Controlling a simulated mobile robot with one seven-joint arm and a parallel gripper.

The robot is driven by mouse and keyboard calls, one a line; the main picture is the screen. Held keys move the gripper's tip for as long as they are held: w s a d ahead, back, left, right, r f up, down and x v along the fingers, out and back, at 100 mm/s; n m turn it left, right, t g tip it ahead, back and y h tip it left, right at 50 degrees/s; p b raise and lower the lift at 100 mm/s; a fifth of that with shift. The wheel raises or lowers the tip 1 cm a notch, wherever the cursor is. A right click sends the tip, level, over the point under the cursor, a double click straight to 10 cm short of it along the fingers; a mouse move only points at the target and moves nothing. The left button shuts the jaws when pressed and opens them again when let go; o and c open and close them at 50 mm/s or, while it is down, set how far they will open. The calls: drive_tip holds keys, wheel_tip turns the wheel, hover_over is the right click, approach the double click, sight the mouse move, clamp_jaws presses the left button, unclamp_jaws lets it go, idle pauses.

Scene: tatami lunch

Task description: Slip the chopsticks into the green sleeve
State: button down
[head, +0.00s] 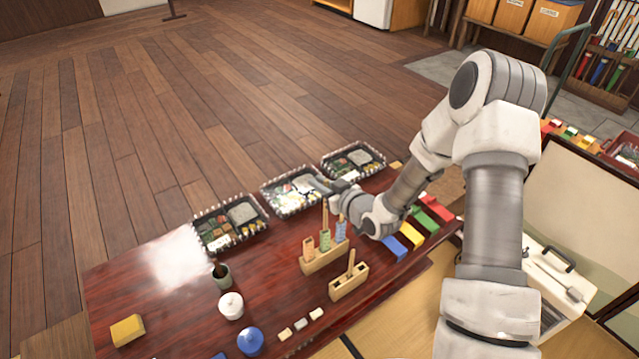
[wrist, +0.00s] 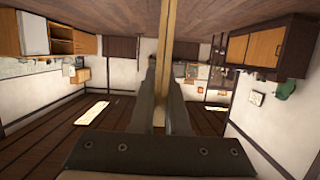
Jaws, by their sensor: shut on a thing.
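My gripper (head: 331,185) is above the sleeve stand and shut on light wooden chopsticks. In the wrist view they show between the closed fingers (wrist: 161,75) and run out past the top edge. In the head view, thin upright chopsticks (head: 325,214) show below the gripper, in line with the green sleeve (head: 325,241). I cannot tell whether their lower end is inside the sleeve or just over it. The green sleeve stands upright in a wooden stand (head: 322,262), between an orange sleeve (head: 308,249) and a blue sleeve (head: 341,230). Another thin stick shows above the blue sleeve.
A second wooden block (head: 347,289) in front holds an upright stick. Bento boxes (head: 205,217) line the table's far side. A cup (head: 221,277), a white pot (head: 231,305) and a blue pot (head: 250,341) stand left. Coloured boxes (head: 411,236) lie right.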

idle(0.4)
drive_tip(key=shift+f+b, duration=0.7)
drive_tip(key=shift+b, duration=0.1)
drive_tip(key=shift+f, duration=0.15)
drive_tip(key=shift+f+b, duration=0.65)
drive_tip(key=shift+b, duration=0.05)
drive_tip(key=shift+f, duration=0.1)
drive_tip(key=shift+f, duration=0.15)
idle(0.4)
drive_tip(key=shift+f, duration=0.8)
drive_tip(key=shift+f, duration=0.3)
drive_tip(key=shift+f, duration=0.7)
